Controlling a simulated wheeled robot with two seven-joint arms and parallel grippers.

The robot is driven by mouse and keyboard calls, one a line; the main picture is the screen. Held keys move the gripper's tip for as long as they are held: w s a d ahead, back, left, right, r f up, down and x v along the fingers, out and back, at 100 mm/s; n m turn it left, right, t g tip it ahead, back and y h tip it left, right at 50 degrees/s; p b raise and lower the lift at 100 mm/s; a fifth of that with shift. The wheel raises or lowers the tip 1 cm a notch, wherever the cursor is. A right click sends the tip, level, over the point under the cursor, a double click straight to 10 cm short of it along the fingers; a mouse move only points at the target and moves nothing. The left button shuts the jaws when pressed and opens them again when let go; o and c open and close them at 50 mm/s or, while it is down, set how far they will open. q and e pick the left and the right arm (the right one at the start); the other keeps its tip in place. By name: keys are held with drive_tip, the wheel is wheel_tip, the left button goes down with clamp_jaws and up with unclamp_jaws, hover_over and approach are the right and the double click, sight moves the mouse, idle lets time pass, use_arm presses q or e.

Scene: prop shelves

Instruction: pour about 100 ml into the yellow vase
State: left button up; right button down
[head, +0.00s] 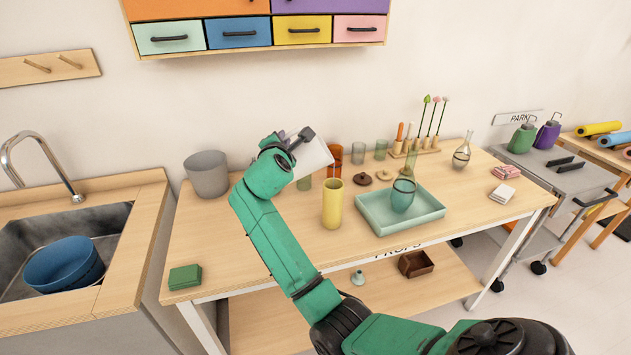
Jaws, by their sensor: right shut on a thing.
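The yellow vase (332,208) stands upright on the wooden table, left of the teal tray. My right gripper (298,140) is shut on a white jug-like vessel (314,154) and holds it above the table, just up and left of the vase. The vessel looks tilted, with its lower right end near the vase's mouth. My gripper and arm hide part of it. My left gripper is not in view.
A teal tray (421,221) with a dark teal glass vessel (402,196) stands right of the vase. A grey pot (207,174) is at the back left. Green and orange glasses stand behind. A green box (185,276) lies at the front left.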

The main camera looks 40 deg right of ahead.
use_arm(q)
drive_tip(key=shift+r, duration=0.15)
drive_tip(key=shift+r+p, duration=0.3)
drive_tip(key=shift+p, duration=0.15)
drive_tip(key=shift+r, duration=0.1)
idle(1.1)
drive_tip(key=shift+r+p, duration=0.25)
drive_tip(key=shift+p, duration=0.1)
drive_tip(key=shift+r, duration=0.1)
idle(0.7)
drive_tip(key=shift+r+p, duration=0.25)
drive_tip(key=shift+p, duration=0.1)
idle(0.6)
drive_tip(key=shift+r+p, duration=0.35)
drive_tip(key=shift+p, duration=0.05)
idle(0.6)
